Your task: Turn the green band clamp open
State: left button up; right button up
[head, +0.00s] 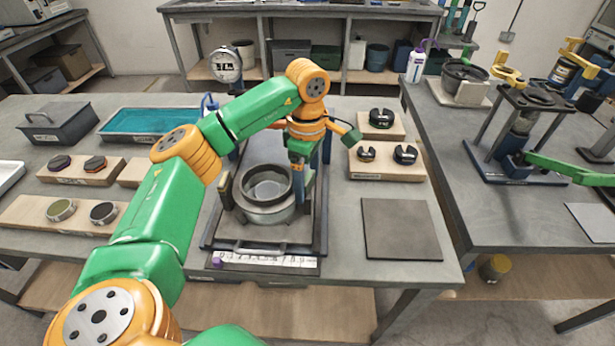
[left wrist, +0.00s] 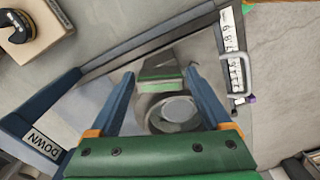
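A round grey vessel with a dark ring (head: 268,186) stands in a dark frame on the near table; it shows in the left wrist view too (left wrist: 172,113). A green piece (left wrist: 160,84), which looks like the clamp's lever, lies across the vessel's side between my fingertips in the left wrist view. My left gripper (head: 300,170) points down at the vessel's right side. Its two blue fingers (left wrist: 160,82) stand apart on either side of the green piece. I cannot tell whether they touch it.
Wooden blocks with black knobs (head: 387,162) stand right of the frame, and a dark mat (head: 401,229) lies in front of them. A teal tray (head: 150,121) and wooden blocks with round caps (head: 80,213) are at left. A second table at right holds a blue stand (head: 515,155).

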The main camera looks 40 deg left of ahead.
aim_at(308, 177)
pick_arm(q)
jog(key=c, duration=1)
jog(key=shift+r+n+p, duration=0.2)
jog(key=shift+n+p, duration=0.25)
jog(key=shift+n, duration=0.35)
jog(key=n, duration=0.2)
jog(key=shift+d+f+n, duration=0.1)
jog(key=shift+f+n, duration=0.05)
jog(key=shift+n, duration=0.15)
jog(key=o, duration=1.4)
jog(key=shift+c, duration=0.2)
notch_tip(308, 177, up, 7)
jog(key=shift+r, duration=0.1)
